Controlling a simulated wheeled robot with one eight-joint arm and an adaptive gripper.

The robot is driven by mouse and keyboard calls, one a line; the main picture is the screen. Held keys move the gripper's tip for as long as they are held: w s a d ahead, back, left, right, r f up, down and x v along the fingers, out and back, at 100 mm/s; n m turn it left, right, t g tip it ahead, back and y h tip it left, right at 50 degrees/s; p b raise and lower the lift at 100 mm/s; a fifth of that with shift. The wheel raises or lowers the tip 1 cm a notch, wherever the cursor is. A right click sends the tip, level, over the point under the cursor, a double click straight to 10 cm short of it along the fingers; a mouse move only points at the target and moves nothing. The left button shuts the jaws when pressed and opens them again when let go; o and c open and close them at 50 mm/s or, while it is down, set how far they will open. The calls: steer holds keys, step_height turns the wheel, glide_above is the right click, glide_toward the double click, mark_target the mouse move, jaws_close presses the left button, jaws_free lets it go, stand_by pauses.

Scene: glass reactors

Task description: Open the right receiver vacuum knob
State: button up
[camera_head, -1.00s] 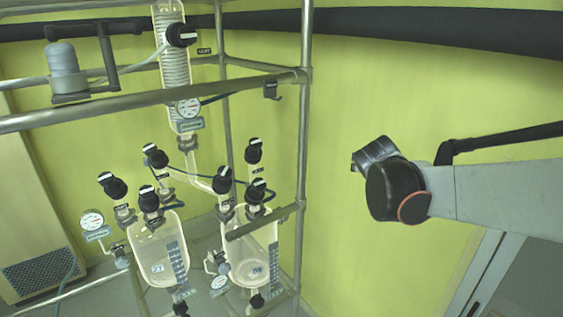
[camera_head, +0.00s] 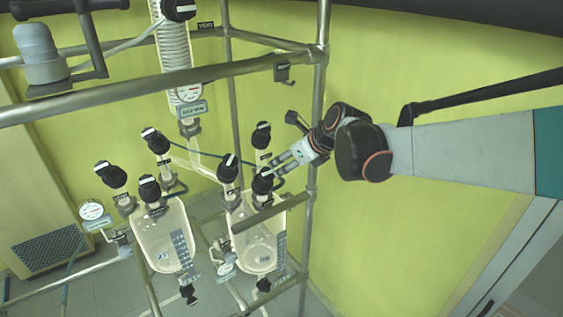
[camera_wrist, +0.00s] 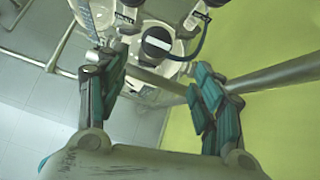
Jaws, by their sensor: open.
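The right receiver (camera_head: 243,245) is a clear glass vessel with several black knobs above it. My gripper (camera_head: 272,170) has its fingertips at the front black knob (camera_head: 262,181) over this receiver. In the wrist view, a black knob with a white bar (camera_wrist: 157,42) lies beyond and between the spread fingers of my open gripper (camera_wrist: 155,72). Nothing is held. Other knobs stand to the left (camera_head: 228,168) and behind (camera_head: 261,135). Their labels are too small to read surely, so I cannot tell which one is marked vacuum. Contact with the front knob cannot be made out.
A metal post (camera_head: 318,120) stands close beside my gripper, and a horizontal rail (camera_head: 270,212) crosses in front of the right receiver. The left receiver (camera_head: 165,240) has its own knobs. Hoses run between the knobs. The yellow wall right of the frame is clear.

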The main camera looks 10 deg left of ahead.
mark_target(268, 172)
steer(key=b+x, duration=0.4)
steer(key=x, duration=0.9)
steer(key=shift+w+a+f, duration=0.1)
steer(key=shift+a+f, duration=0.15)
steer(key=shift+a, duration=0.1)
steer(key=c, duration=1.1)
